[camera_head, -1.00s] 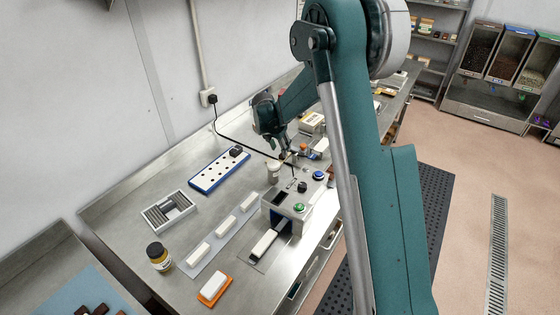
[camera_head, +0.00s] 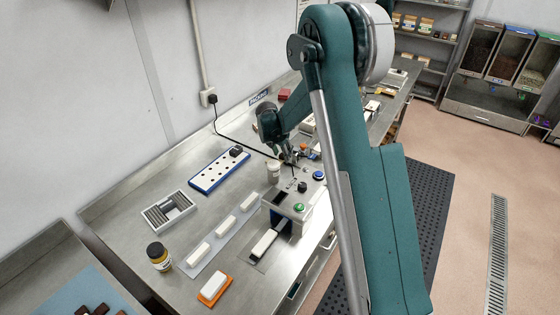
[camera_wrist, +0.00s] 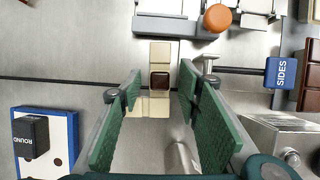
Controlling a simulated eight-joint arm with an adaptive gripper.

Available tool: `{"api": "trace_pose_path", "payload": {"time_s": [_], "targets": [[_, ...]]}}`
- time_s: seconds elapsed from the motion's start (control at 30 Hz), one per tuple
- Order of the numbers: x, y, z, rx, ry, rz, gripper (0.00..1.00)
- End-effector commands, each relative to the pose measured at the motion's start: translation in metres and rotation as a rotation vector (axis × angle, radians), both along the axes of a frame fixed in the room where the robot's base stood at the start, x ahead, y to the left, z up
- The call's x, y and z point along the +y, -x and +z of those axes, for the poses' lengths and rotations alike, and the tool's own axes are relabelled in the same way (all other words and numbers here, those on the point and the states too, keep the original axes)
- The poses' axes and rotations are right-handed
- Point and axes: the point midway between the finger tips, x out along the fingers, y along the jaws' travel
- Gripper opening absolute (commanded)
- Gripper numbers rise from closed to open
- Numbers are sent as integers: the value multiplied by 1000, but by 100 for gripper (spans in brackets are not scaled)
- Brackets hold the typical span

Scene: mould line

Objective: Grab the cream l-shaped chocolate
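The cream l-shaped chocolate (camera_wrist: 160,53) lies on the steel worktop in the wrist view. It is made of cream squares with one dark brown square in its column, and its foot points left. My gripper (camera_wrist: 158,82) is open, with its green fingers on either side of the chocolate's column. The left finger overlaps part of the foot in the picture. I cannot tell whether the fingers touch it or how high they are. In the head view my gripper (camera_head: 291,160) is small above the bench, and the chocolate cannot be made out there.
A grey fixture with an orange knob (camera_wrist: 217,18) stands just beyond the chocolate. A blue SIDES block (camera_wrist: 281,73) is to the right. A blue-edged tray with a ROUND stamp (camera_wrist: 30,137) is at lower left. A metal box (camera_wrist: 280,140) is at lower right.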

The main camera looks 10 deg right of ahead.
Motion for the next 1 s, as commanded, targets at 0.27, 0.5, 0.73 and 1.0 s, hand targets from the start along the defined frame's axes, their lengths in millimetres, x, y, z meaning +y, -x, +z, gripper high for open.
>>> {"api": "trace_pose_path", "payload": {"time_s": [0.27,0.5,0.73,1.0], "targets": [[0,0,0,0,0,0,20],[0,0,0,0,0,0,0],[0,0,0,0,0,0,0],[0,0,5,0,0,0,0]]}}
